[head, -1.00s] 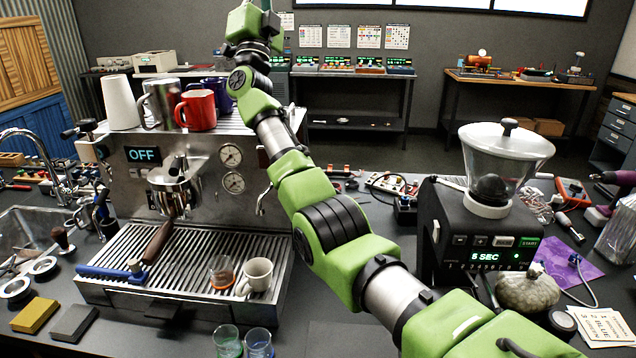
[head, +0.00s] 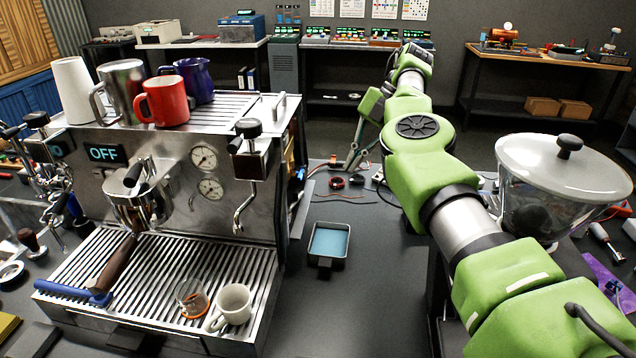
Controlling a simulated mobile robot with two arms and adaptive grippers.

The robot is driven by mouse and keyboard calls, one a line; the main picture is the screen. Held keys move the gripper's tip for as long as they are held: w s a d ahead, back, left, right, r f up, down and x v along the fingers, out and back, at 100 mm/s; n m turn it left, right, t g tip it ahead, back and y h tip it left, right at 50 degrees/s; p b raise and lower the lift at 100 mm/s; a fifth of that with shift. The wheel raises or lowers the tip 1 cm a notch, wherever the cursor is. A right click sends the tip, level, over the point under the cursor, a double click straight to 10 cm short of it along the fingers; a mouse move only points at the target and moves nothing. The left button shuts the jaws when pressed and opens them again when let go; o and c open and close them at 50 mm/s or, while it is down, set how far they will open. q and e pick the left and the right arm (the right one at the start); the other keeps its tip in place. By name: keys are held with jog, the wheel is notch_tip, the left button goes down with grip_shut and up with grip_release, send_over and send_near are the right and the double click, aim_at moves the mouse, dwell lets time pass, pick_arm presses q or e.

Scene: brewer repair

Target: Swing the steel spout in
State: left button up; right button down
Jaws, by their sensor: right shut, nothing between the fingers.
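A thin curved steel spout (head: 241,208) hangs below a black-knobbed valve at the right front of the coffee machine (head: 150,205). It points down beside the right end of the drip tray. I cannot tell whether it is the task's spout. My right arm reaches in from the lower right. My right gripper (head: 354,158) is beyond the machine's right side, low over the bench and pointing down. It is small and partly hidden by the arm; it looks shut and empty, well apart from the spout. My left gripper is not in view.
A glass (head: 192,298) and a white cup (head: 232,305) stand on the drip tray. A red mug (head: 163,101) and other cups stand on top.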

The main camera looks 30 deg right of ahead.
aim_at(297, 196)
jog(key=shift+y, duration=0.6)
jog(key=shift+w+a+f+p, duration=0.2)
jog(key=shift+w+a+f, duration=0.5)
jog(key=shift+a+f, duration=0.75)
jog(key=shift+w+a+f+p, duration=0.25)
jog(key=shift+w+a+f, duration=0.5)
jog(key=shift+a+f, duration=0.7)
jog(key=shift+w+a+f+p, duration=0.2)
jog(key=shift+w+a+f, duration=0.7)
jog(key=shift+a, duration=0.95)
jog(key=shift+s+f, duration=0.15)
jog(key=shift+s, duration=0.1)
